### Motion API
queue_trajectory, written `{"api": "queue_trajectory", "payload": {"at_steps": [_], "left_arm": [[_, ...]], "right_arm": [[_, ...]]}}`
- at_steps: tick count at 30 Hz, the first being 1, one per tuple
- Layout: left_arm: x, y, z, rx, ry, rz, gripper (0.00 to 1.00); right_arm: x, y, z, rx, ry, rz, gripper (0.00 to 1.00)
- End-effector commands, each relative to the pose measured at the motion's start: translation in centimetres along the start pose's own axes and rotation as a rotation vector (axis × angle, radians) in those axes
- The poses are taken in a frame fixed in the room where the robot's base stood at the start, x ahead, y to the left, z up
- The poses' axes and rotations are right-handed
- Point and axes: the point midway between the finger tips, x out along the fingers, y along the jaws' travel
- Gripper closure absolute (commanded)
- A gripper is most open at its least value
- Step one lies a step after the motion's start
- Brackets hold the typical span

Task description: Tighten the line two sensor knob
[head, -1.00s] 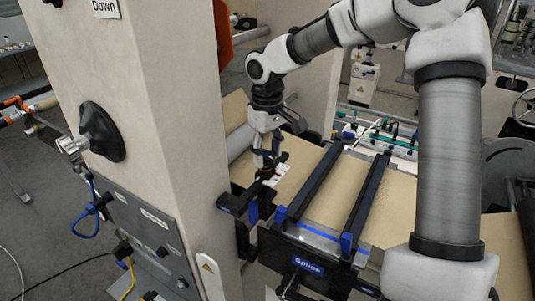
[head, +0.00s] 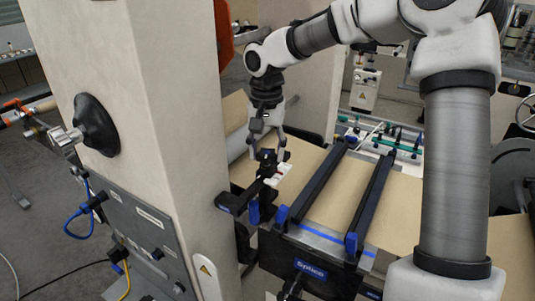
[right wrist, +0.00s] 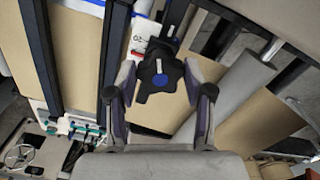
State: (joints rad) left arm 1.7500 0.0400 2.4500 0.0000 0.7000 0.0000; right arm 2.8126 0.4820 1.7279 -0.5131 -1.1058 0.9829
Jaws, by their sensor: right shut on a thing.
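The sensor knob (head: 266,156) is dark and lobed, on the sensor bracket (head: 236,199) beside the machine column. In the right wrist view the knob (right wrist: 160,79) has a blue centre cap and a pale line on one lobe. A white label (head: 284,172) lies next to it; this label (right wrist: 141,42) reads "02" in the right wrist view. My right gripper (head: 267,152) points down over the knob, with one finger on each side, shut on it. My left gripper is not in view.
The tan column (head: 150,120) with a black knob (head: 96,125) stands close on the left. The splice table (head: 311,267) with two dark bars (head: 368,195) lies to the right of the bracket. Brown web (head: 402,215) spreads beyond it.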

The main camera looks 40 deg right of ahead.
Motion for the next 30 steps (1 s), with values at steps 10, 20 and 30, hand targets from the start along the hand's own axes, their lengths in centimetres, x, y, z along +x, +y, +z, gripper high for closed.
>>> {"api": "queue_trajectory", "payload": {"at_steps": [10, 20, 30], "left_arm": [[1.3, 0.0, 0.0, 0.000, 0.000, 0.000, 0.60], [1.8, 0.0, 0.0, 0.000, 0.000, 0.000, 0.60], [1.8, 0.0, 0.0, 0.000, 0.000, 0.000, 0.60]], "right_arm": [[-0.3, -0.3, -0.2, 0.279, 0.008, -0.009, 0.83], [-0.4, -0.4, -0.2, 0.409, 0.008, -0.010, 0.84], [-0.5, -0.4, -0.2, 0.430, 0.008, -0.010, 0.84]]}}
